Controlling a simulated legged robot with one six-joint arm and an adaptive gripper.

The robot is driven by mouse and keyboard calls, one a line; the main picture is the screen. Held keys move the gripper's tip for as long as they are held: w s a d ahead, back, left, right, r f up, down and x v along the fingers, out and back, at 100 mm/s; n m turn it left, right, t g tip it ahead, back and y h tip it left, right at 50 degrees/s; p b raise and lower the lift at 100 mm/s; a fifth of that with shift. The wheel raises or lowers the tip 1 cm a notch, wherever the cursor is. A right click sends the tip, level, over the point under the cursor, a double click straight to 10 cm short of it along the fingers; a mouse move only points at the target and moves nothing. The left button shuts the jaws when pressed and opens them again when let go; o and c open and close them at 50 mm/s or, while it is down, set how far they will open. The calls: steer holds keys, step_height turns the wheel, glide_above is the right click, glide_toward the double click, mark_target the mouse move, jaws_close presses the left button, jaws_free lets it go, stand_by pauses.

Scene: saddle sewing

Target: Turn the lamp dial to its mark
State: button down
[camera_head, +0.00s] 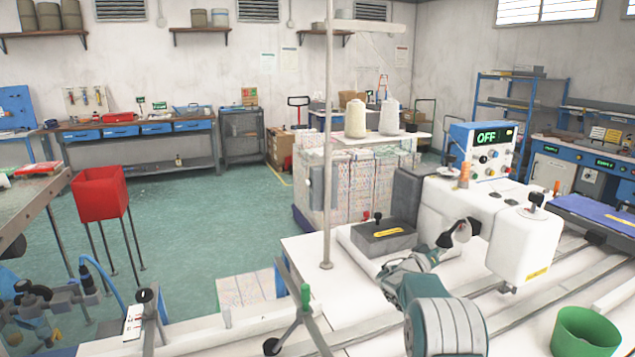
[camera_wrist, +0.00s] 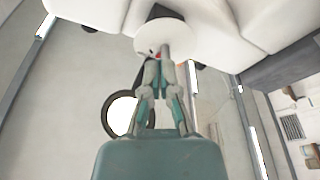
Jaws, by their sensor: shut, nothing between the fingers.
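The lamp dial appears to be a pale round disc (camera_wrist: 148,38) on the white machine, with a small red spot near my fingertips in the wrist view. My gripper (camera_wrist: 165,55) is shut and empty, its fingertips overlapping the disc's lower edge. I cannot tell whether they touch it. A round lamp head with a dark rim and bright face (camera_wrist: 122,116) shows left of the fingers. The dial's mark cannot be made out clearly.
A blue-and-white control box (camera_head: 487,150) shows OFF behind the machine. A tall thread-stand pole (camera_head: 328,150) rises further left. A green bin (camera_head: 585,332) is at the front right.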

steer(key=shift+d, duration=0.25)
steer(key=shift+w+a+r, duration=0.2)
steer(key=shift+w+r, duration=0.1)
steer(key=shift+w, duration=0.05)
stand_by(0.9)
steer(key=shift+w+a+f, duration=0.15)
steer(key=shift+w, duration=0.25)
steer(key=r+v, duration=0.1)
steer(key=v, duration=0.5)
steer(key=shift+a+f, duration=0.15)
steer(key=shift+f, duration=0.2)
stand_by(0.4)
steer(key=shift+w, duration=0.1)
